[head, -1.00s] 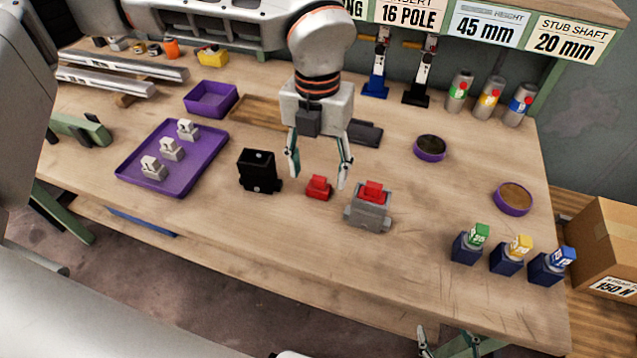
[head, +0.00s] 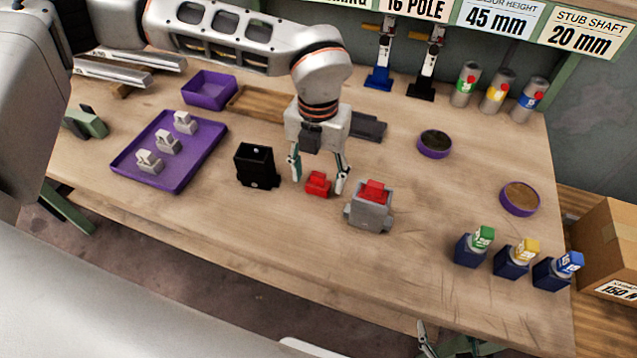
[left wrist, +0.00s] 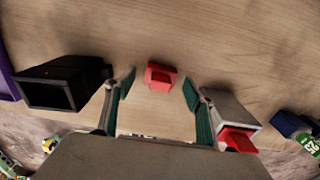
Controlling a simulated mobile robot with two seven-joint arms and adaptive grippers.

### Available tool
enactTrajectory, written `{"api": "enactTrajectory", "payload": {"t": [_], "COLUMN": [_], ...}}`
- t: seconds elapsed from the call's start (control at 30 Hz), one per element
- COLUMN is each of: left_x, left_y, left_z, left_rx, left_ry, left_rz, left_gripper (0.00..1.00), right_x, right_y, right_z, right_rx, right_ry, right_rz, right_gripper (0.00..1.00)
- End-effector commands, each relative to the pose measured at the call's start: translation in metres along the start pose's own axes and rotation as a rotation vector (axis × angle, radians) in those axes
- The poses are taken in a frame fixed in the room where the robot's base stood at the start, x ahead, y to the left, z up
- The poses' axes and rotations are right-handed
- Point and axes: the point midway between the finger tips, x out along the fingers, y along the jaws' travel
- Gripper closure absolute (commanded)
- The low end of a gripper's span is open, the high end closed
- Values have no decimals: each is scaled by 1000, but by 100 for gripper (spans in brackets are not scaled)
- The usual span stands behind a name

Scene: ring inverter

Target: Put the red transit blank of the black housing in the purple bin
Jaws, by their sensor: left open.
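The red transit blank (head: 318,183) lies on the bench between the black housing (head: 256,166) and a grey housing (head: 369,210) that has its own red blank (head: 375,191) on top. My left gripper (head: 319,184) is open and points down, with one fingertip on each side of the loose blank. In the left wrist view the blank (left wrist: 160,77) shows between the open fingers, with no clear contact. The black housing's opening (left wrist: 50,93) looks empty there. The purple bin (head: 233,91) stands at the back left. A part like a finger of my right gripper shows at the bottom edge.
A purple tray (head: 143,184) with grey parts lies left of the black housing. Round purple dishes (head: 434,153) and blue blocks (head: 473,250) stand right. The front middle is clear.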

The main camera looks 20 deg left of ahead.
Motion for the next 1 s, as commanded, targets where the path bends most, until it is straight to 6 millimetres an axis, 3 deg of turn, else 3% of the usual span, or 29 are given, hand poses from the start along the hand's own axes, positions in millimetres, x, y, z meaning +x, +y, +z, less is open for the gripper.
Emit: {"api": "enactTrajectory", "payload": {"t": [0.2,0.33,0.77,1.0], "left_x": [0,0,-3,-28], "left_y": [0,0,0,0], "left_z": [0,0,0,0], "left_rx": [0,1,1,0], "left_ry": [-1,-1,-1,-4], "left_rz": [-1,-1,-1,-1], "left_gripper": [48,79,81,81], "right_x": [1,2,4,2], "right_y": [2,3,5,4], "right_z": [-5,-7,-12,-12], "right_rx": [-2,-3,-4,-3], "right_ry": [8,12,20,19], "right_rz": [3,5,7,5], "right_gripper": [40,40,40,40]}}
